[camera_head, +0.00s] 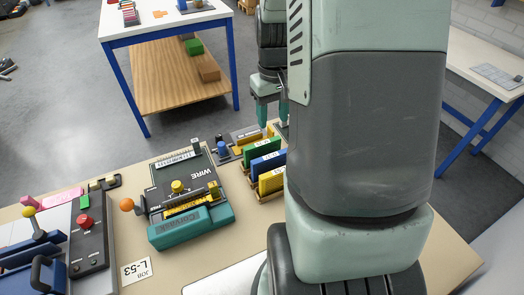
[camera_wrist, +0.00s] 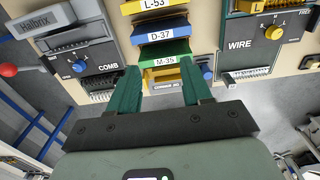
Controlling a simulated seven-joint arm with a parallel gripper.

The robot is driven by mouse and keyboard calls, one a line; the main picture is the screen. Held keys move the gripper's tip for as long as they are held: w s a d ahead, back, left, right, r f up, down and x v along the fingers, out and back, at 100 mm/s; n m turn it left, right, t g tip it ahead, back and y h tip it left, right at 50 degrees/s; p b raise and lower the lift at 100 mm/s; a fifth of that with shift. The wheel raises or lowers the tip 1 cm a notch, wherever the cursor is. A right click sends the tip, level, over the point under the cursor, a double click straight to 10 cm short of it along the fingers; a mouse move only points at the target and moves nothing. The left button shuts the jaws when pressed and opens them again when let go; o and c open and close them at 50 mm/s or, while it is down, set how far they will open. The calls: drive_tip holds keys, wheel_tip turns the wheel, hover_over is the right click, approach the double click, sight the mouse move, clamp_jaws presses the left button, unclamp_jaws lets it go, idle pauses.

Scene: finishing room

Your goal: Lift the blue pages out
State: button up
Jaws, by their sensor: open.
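The blue pages (camera_head: 262,166) stand on edge in a rack on the bench, between a green set (camera_head: 255,149) and a yellow set (camera_head: 272,181). In the wrist view the blue pages (camera_wrist: 177,27) carry a white label reading D-37. The green set (camera_wrist: 178,48) below them is labelled M-35, and the yellow set (camera_wrist: 130,8) above L-53. My gripper (camera_wrist: 159,70) is open and empty, with its green fingertips apart near the lower edge of the green set. In the head view my gripper (camera_head: 272,120) points down, behind the rack. Whether it touches anything is unclear.
A machine marked WIRE (camera_head: 165,190) stands left of the rack, with a teal front part. A grey comb machine (camera_wrist: 70,45) shows left in the wrist view. A card reading L-53 (camera_head: 136,271) lies at the bench front. My arm hides the bench's right side.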

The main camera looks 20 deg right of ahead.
drive_tip(key=m, duration=1.3)
hover_over(271, 156)
wheel_tip(271, 156, down, 5)
drive_tip(key=m, duration=0.1)
drive_tip(key=f+m, duration=0.1)
drive_tip(key=m, duration=0.2)
drive_tip(key=shift+w+d+f+m, duration=0.2)
drive_tip(key=shift+w+f+m, duration=0.1)
drive_tip(key=shift+w+f, duration=0.1)
drive_tip(key=shift+f, duration=0.3)
wheel_tip(271, 156, down, 5)
drive_tip(key=shift+f, duration=0.1)
drive_tip(key=f, duration=0.4)
drive_tip(key=shift+s+a+f, duration=0.15)
drive_tip(key=shift+s+a, duration=0.05)
drive_tip(key=shift+s, duration=0.2)
drive_tip(key=shift+f, duration=0.45)
